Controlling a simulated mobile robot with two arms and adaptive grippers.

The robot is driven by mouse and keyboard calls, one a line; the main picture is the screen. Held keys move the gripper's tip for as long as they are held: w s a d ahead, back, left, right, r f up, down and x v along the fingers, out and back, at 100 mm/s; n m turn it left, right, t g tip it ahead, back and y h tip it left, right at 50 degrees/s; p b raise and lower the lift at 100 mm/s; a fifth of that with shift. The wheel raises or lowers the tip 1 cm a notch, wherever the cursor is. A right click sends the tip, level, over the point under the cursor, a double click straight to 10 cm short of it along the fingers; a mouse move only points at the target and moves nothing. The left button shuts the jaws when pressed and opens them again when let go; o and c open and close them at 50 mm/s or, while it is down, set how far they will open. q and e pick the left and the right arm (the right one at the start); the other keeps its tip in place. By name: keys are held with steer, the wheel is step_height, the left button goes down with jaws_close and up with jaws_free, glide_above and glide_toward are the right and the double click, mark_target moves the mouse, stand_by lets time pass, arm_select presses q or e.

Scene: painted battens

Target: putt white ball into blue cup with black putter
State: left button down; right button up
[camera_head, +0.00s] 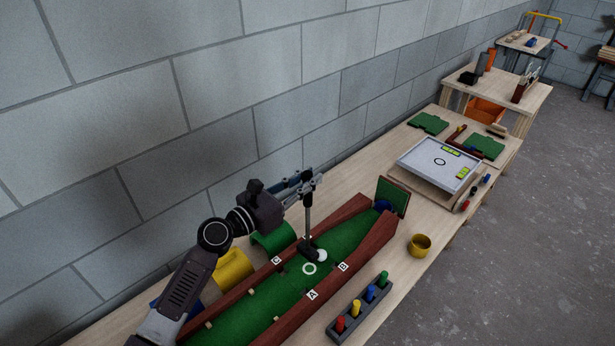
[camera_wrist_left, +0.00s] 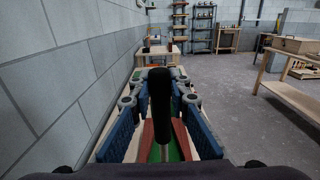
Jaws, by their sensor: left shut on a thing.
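My left gripper (camera_head: 306,186) is shut on the upper shaft of the black putter (camera_head: 308,222), which hangs nearly upright over the green putting lane (camera_head: 345,236). The putter's black grip also shows between the blue fingers in the left wrist view (camera_wrist_left: 160,95). The putter head is low over the lane, close beside the white ball (camera_head: 321,256); I cannot tell whether they touch. The ball lies on the green just past a white ring (camera_head: 309,269). The blue cup (camera_head: 382,205) is at the far end of the lane, before a green backboard (camera_head: 391,196). My right gripper is not in view.
Red-brown rails (camera_head: 350,264) border the lane. A yellow cup (camera_head: 419,245) and a rack of coloured pegs (camera_head: 360,308) stand to its right. Yellow (camera_head: 233,268) and green (camera_head: 273,238) arches stand to its left, near the wall. A white board (camera_head: 440,162) lies farther along the bench.

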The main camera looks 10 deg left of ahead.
mark_target(309, 202)
arm_select(q)
steer(key=shift+f+b, duration=3.2)
steer(key=shift+f, duration=0.95)
steer(key=shift+w+d, duration=0.1)
steer(key=shift+w, duration=0.05)
